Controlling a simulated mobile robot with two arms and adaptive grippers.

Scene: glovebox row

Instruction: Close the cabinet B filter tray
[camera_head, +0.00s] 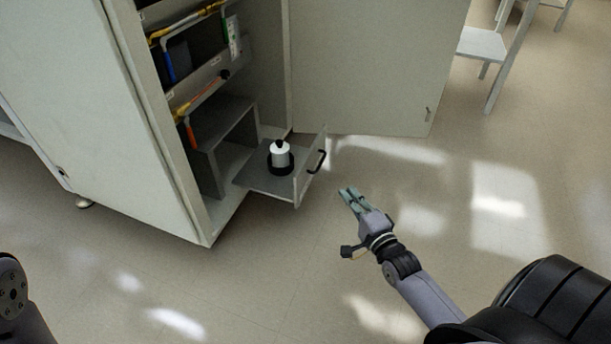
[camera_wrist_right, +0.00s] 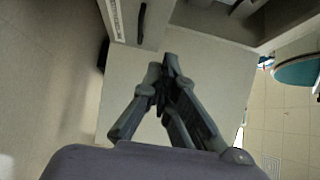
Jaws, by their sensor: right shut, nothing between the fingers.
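The filter tray (camera_head: 262,181) is pulled out of the bottom of the open cabinet (camera_head: 128,110). Its front panel (camera_head: 305,178) carries a black handle (camera_head: 317,161). A white canister with a black knob (camera_head: 281,156) stands upright in a dark ring on the tray. My right gripper (camera_head: 350,197) is shut and empty, to the right of the tray front and apart from the handle. In the right wrist view, its fingers (camera_wrist_right: 166,80) meet at their tips. At the lower left of the head view only a dark joint of my left arm shows; its gripper is out of view.
The cabinet door (camera_head: 365,65) stands open behind the tray. Shelves inside hold yellow and orange-handled items (camera_head: 200,100). A pale chair (camera_head: 485,45) stands at the back right. The floor (camera_head: 270,275) in front of the tray is clear.

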